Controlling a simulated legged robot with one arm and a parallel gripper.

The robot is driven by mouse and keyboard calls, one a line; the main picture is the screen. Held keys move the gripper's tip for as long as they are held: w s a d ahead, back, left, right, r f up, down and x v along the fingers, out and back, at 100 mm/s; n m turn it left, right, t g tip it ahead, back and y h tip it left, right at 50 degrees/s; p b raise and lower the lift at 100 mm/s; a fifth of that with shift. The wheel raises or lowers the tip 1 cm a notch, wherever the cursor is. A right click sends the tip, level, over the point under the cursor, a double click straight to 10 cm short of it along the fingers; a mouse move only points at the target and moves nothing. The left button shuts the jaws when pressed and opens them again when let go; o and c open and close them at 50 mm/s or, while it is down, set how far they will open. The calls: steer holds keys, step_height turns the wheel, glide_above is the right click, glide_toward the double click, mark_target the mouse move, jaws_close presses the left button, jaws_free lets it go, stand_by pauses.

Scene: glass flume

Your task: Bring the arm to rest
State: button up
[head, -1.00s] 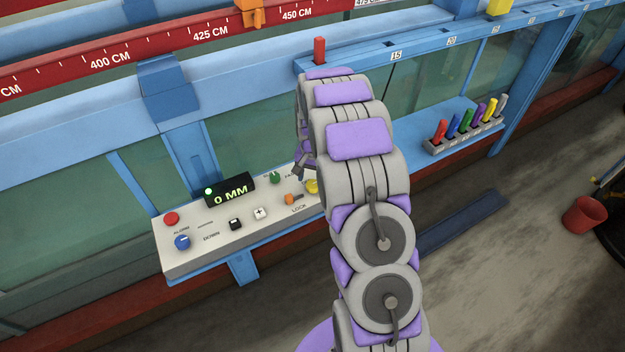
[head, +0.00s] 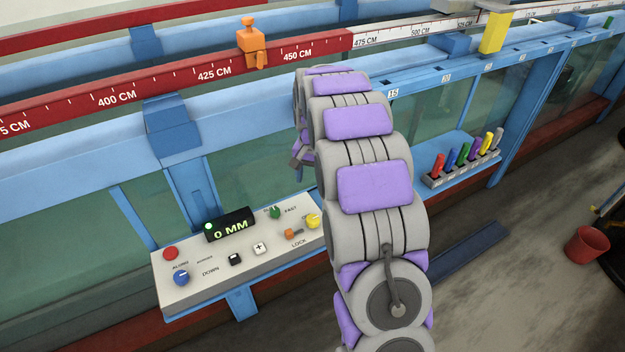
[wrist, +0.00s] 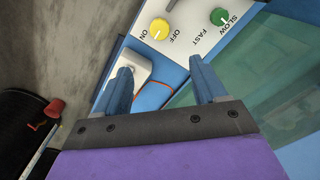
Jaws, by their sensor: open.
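My arm reaches up and away in the head view, its grey and purple links covering the middle of the picture. My gripper (wrist: 163,88) shows in the wrist view with its two blue fingers apart and nothing between them. In the head view only a small part of it shows at the left edge of the arm, above the right end of the control panel (head: 205,288). The wrist view shows the panel's yellow knob (wrist: 159,29) and green knob (wrist: 219,16) just beyond the fingers, apart from them.
The glass flume with its blue rail and red scale (head: 150,88) runs behind. An orange pointer (head: 251,42) and a yellow block (head: 494,33) sit on the rails. Coloured pegs stand in a grey rack (head: 462,172) at right. A red bucket (head: 586,245) stands on the floor.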

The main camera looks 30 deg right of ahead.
stand_by(0.4)
steer(key=s+a+r+n+b, duration=0.1)
steer(key=s+a+r+n, duration=0.15)
steer(key=s+a, duration=0.4)
steer(key=s+a+r+n+b, duration=0.2)
steer(key=s+a+r, duration=0.15)
steer(key=s, duration=0.65)
steer(key=s+a+f+n+g+b, duration=0.1)
steer(key=s+a+n, duration=0.1)
steer(key=s, duration=0.9)
steer(key=s+a+f+n+b, duration=0.1)
steer(key=s+a, duration=0.3)
steer(key=s, duration=0.8)
steer(key=shift+s+a+f+n+g, duration=0.25)
steer(key=shift+f+n+g, duration=0.15)
steer(key=shift+f+n, duration=0.3)
steer(key=shift+w, duration=0.1)
steer(key=shift+c, duration=0.4)
